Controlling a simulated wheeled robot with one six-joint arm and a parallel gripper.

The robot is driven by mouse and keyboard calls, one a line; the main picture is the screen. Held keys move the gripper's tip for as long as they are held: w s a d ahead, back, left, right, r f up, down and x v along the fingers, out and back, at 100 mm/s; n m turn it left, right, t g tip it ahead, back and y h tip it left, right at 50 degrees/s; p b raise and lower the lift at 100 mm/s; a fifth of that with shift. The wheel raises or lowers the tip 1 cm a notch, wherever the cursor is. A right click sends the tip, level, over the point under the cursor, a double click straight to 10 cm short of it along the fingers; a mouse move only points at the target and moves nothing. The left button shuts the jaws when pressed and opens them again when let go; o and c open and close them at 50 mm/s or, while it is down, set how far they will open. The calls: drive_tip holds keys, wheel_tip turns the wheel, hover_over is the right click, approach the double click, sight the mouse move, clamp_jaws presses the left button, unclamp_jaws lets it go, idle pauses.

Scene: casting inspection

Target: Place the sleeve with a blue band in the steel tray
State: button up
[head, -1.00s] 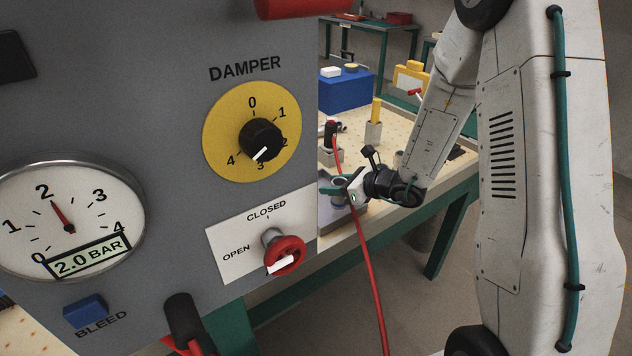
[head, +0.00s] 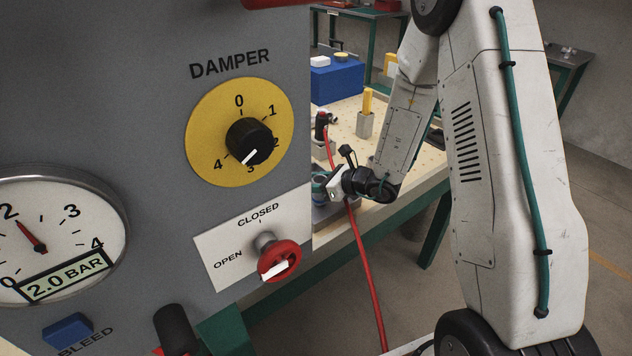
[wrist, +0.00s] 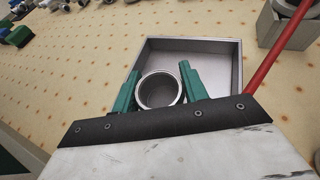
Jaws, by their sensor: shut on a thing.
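In the wrist view my gripper (wrist: 160,71) has its two teal fingers closed on either side of a grey metal sleeve (wrist: 160,92), seen from above as an open ring. Its band colour does not show in that view. The steel tray (wrist: 218,68) lies beyond and below the sleeve, which overlaps its near part in the picture. I cannot tell whether the sleeve touches the tray floor. In the head view my gripper (head: 326,186) is at the right edge of the grey panel, which partly hides the fingers, the sleeve and the tray.
A grey control panel (head: 150,130) with damper dial, valve and gauge fills the left of the head view. A red hose (head: 365,270) hangs close by my gripper. A blue box (head: 335,82) and a block with a yellow piece (head: 366,118) stand on the bench.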

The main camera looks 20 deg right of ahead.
drive_tip(key=o, duration=1.2)
drive_tip(key=shift+f, duration=0.1)
drive_tip(key=shift+o, duration=0.2)
